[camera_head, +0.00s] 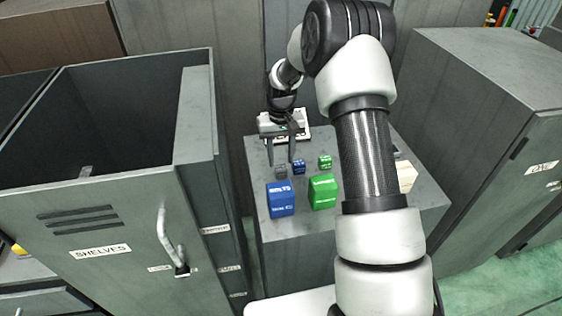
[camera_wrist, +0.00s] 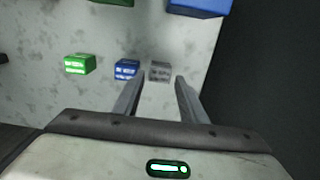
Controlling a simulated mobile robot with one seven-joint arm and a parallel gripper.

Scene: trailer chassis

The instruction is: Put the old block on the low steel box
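Several blocks sit on a low grey steel box (camera_head: 300,226): a small grey block (camera_head: 280,170), a small blue block (camera_head: 299,167), a small green block (camera_head: 325,162), a larger blue block (camera_head: 281,199) and a larger green block (camera_head: 323,192). Their lettering is too small to read, so I cannot tell which is the old one. My gripper (camera_head: 281,157) is open and empty over the box. In the wrist view the grey block (camera_wrist: 160,71) lies just beyond the gap between my fingertips (camera_wrist: 158,80), with the small blue block (camera_wrist: 126,69) to its left.
A cream block (camera_head: 406,176) sits at the right, partly hidden by my arm. A tall cabinet labelled SHELVES (camera_head: 110,230) stands left, and another grey cabinet (camera_head: 485,100) stands right.

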